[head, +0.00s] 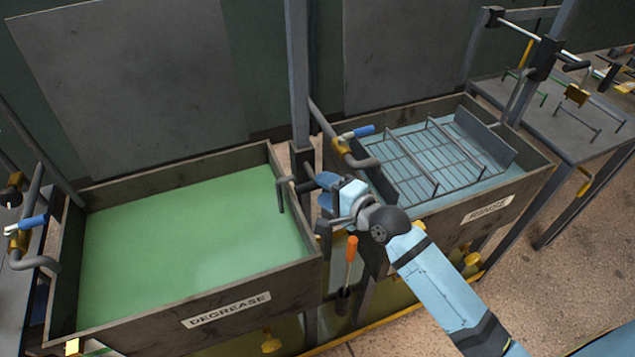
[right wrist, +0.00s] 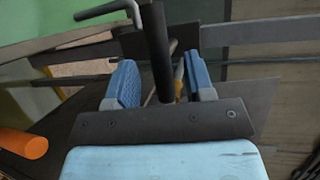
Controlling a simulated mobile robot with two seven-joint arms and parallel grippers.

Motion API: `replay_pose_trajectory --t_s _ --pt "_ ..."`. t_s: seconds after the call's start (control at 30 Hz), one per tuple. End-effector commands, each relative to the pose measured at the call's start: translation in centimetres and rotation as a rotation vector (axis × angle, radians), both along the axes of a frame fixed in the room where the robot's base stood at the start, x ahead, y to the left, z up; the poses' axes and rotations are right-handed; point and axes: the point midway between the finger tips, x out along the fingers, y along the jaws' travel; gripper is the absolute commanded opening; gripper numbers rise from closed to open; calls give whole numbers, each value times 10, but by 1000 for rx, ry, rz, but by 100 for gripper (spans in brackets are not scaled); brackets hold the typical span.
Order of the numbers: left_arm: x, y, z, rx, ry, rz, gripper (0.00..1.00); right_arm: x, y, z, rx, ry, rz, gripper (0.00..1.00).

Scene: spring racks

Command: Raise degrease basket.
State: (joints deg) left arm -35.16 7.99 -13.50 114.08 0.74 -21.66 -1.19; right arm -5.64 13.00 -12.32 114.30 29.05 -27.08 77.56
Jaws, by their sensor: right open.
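The degrease tank (head: 228,308) stands at left in the head view, filled with opaque green liquid (head: 190,250). No basket shows in it; anything below the surface is hidden. A post (head: 298,80) rises at its right end, with a bent metal rod (head: 281,195) near its foot. My right gripper (head: 328,192) is beside this post, between the two tanks. In the right wrist view, my open blue fingers (right wrist: 161,84) stand on either side of a dark round handle (right wrist: 158,45). I see no clear contact with it. My left gripper is out of view.
The rinse tank (head: 535,178) is right of my gripper, with a wire basket (head: 425,160) at its blue liquid. An orange-handled tool (head: 351,248) hangs below my gripper. A side table (head: 570,135) stands far right.

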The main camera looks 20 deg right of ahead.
Motion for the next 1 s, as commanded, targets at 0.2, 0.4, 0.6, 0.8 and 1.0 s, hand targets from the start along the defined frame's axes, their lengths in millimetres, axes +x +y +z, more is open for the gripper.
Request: replay_pose_trajectory --t_s 0.2,0.4,0.6,0.8,1.0 --pt "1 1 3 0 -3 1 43 22 10 -4 0 -1 0 48" --pt "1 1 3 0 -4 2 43 26 12 -5 0 0 0 48" --pt "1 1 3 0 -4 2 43 25 11 -5 -1 0 0 39" --pt "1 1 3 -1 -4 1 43 25 11 -6 -1 0 0 0" --pt "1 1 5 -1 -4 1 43 27 11 -4 -1 2 0 0"
